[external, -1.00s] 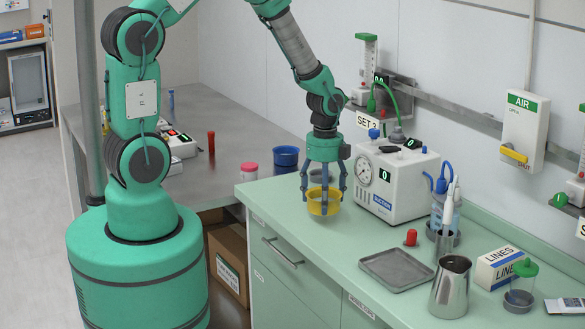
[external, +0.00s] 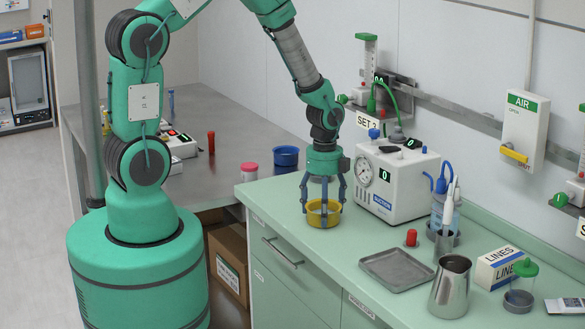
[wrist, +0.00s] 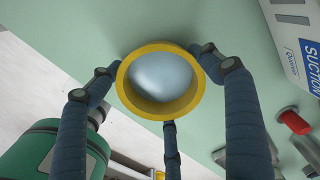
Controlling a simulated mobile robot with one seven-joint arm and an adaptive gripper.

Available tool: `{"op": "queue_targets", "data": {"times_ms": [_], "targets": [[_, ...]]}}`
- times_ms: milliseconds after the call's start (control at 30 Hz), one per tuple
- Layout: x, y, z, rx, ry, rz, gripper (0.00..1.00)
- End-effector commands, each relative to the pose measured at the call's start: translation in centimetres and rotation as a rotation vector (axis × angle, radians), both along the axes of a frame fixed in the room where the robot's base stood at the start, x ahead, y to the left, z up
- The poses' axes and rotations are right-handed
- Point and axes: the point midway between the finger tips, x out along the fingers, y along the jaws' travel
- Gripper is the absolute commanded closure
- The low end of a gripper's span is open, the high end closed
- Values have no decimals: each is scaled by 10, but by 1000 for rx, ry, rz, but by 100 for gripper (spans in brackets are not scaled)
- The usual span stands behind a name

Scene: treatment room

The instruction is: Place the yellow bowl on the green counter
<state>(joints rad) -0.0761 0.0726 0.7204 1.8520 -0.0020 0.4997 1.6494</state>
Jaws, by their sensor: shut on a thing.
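The yellow bowl (external: 323,219) is in my gripper (external: 322,209) over the left end of the green counter (external: 365,238). My gripper points down, and its dark blue fingers are closed around the bowl's sides. The bowl looks upright and sits very low, at or just above the counter surface; I cannot tell if it touches. In the wrist view the yellow bowl (wrist: 190,105) shows from above, with a pale grey inside and the fingers of my gripper (wrist: 160,85) around its rim.
The white suction unit (external: 400,190) stands just right of the bowl. A grey tray (external: 397,269), a red-capped item (external: 411,238) and a metal jug (external: 451,290) are farther right. A pink-lidded jar (external: 249,171) and a blue cup (external: 286,157) stand to the left.

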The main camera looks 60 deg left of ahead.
Motion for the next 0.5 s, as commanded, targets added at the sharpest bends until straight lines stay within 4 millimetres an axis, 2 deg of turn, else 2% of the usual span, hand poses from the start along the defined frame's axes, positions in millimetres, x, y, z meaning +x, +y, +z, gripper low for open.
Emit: {"op": "queue_targets", "data": {"times_ms": [33,100,500], "targets": [[0,0,0,0,0,0,17],[0,0,0,0,0,0,4],[0,0,2,0,0,0,4]]}}
